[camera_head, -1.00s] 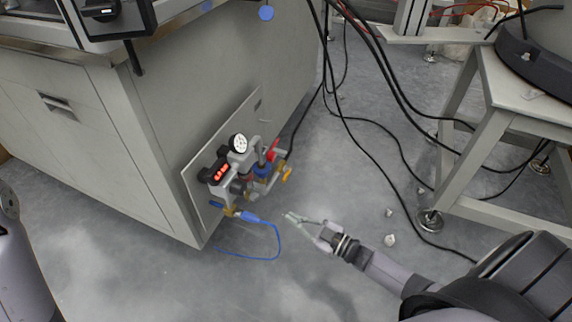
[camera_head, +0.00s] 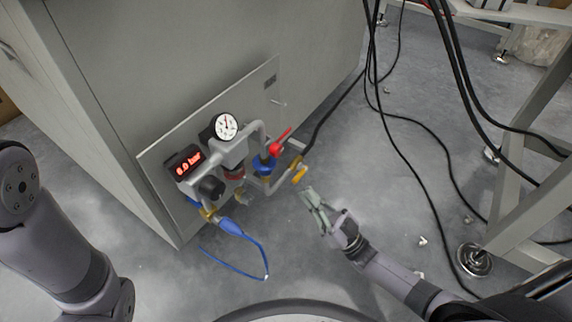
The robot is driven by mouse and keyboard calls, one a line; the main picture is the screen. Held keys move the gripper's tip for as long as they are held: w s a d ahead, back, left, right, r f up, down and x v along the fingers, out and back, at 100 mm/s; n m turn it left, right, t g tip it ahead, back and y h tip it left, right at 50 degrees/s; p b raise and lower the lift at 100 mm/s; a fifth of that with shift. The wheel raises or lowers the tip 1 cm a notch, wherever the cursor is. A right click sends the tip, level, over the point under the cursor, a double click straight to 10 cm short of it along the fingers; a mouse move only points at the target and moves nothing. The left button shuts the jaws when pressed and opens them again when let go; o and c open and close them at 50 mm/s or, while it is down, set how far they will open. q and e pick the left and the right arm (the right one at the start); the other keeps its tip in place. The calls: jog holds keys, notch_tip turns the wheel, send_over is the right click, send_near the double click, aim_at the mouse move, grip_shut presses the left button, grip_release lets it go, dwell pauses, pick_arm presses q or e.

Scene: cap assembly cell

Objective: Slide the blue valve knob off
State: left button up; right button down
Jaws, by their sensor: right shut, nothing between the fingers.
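The blue valve knob (camera_head: 264,164) sits on the pneumatic assembly on the cabinet's side panel, with a red lever (camera_head: 281,141) just above it. My right gripper (camera_head: 310,197) is to the right of and below the knob, apart from it. It is shut and empty, and its fingertips point up and left, near the yellow lever (camera_head: 299,172). My left arm shows at the left edge, but its gripper is out of view.
A pressure gauge (camera_head: 226,126) and a red digital display (camera_head: 189,163) sit left of the knob. A blue fitting (camera_head: 230,227) with a thin blue hose hangs below. Black cables (camera_head: 404,158) and a table leg (camera_head: 522,190) lie to the right. Grey floor is open around my gripper.

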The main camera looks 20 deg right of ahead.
aim_at(265, 166)
jog(key=b+x, duration=0.3)
jog(key=x, duration=0.6)
jog(key=shift+w+a+r, duration=0.15)
jog(key=shift+w+r, duration=0.05)
jog(key=shift+w, duration=0.1)
jog(key=shift+s, duration=0.1)
